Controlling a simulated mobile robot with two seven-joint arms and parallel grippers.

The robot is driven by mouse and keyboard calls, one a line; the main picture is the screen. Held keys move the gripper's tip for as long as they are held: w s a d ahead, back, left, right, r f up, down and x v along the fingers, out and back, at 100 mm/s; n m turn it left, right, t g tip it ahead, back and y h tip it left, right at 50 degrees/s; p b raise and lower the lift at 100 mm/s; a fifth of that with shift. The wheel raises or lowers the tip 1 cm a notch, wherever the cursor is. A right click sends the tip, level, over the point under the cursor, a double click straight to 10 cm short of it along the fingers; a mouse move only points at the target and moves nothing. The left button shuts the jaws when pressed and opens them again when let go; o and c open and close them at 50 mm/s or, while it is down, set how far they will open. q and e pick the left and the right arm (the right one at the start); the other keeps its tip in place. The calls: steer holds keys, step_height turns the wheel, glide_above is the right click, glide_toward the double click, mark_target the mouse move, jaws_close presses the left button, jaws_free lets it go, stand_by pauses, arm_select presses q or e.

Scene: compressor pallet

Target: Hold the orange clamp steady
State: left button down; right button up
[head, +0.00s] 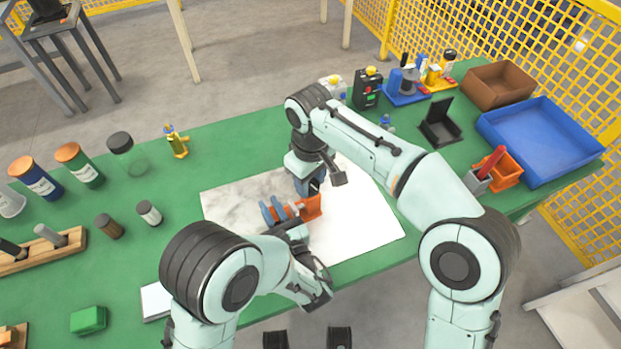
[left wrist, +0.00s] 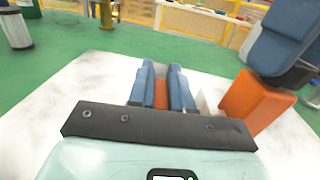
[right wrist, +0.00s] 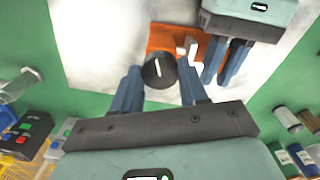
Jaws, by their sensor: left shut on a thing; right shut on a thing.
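The orange clamp (head: 312,207) is over the white marbled sheet in the middle of the green table. My left gripper (head: 272,211) is shut on one end of it; in the left wrist view orange (left wrist: 160,95) shows between its blue fingers. A round black knob (right wrist: 158,71) with a white mark sits at the clamp's other end. My right gripper (right wrist: 160,88) comes from above and is shut on this knob, one blue finger on each side. In the head view the knob is mostly hidden by my right gripper (head: 312,187).
The white sheet (head: 365,225) has clear room to the right. Bottles and jars (head: 80,162) and a wooden rack (head: 70,245) stand at left. A blue tray (head: 540,135), a brown box (head: 498,85) and an orange bin (head: 507,172) stand at right.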

mark_target(311, 185)
steer(key=n, duration=1.3)
stand_by(0.5)
steer(key=o, duration=1.1)
steer(key=shift+c, duration=0.2)
step_height(311, 185, up, 12)
